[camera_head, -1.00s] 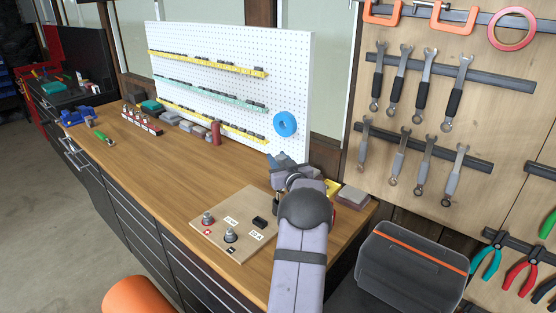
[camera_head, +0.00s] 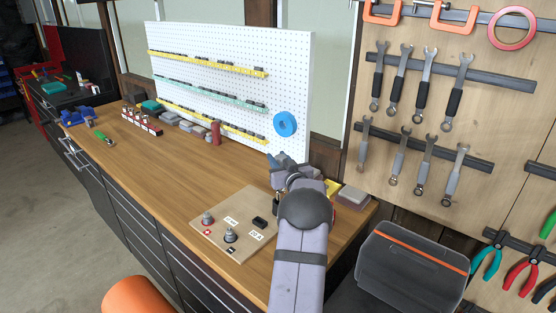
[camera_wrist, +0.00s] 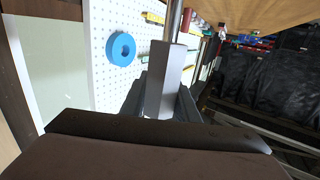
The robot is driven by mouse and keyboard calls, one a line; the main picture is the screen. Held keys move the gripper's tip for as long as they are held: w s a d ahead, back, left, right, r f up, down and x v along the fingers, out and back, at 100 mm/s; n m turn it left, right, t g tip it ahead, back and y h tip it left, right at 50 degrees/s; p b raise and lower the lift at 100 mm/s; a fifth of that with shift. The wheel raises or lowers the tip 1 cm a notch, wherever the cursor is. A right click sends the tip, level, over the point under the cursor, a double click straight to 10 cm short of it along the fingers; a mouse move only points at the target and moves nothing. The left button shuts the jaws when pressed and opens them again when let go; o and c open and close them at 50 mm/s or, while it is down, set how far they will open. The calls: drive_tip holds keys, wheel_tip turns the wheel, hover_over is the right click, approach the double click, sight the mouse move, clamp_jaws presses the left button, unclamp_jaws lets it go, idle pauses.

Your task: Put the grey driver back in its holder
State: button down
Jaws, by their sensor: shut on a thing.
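The grey driver (camera_wrist: 166,80) is in my gripper (camera_wrist: 160,103); in the wrist view its pale grey squared handle sits between the fingers and its metal shaft runs up to the top edge. In the head view my gripper (camera_head: 284,168) is above the bench by the pegboard's lower right corner, and my arm hides most of the driver. A red rack (camera_head: 142,122) with several small upright pieces stands at the far left of the bench. I cannot tell whether it is the driver's holder.
A white pegboard (camera_head: 215,50) with bin rows and a blue ring (camera_head: 285,124) stands behind. A wooden board (camera_head: 208,236) with knobs lies left of my arm. A dark toolbox (camera_head: 410,270) is to the right. The wooden bench top (camera_head: 150,170) is clear in the middle.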

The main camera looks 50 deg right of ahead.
wheel_tip(320, 180, down, 6)
drive_tip(key=b, duration=0.4)
drive_tip(key=shift+b, duration=0.3)
idle(2.3)
drive_tip(key=c, duration=1.3)
unclamp_jaws()
drive_tip(key=shift+f, duration=0.1)
drive_tip(key=shift+s, duration=0.1)
drive_tip(key=b+v, duration=0.3)
drive_tip(key=v, duration=0.4)
drive_tip(key=shift+a, duration=0.1)
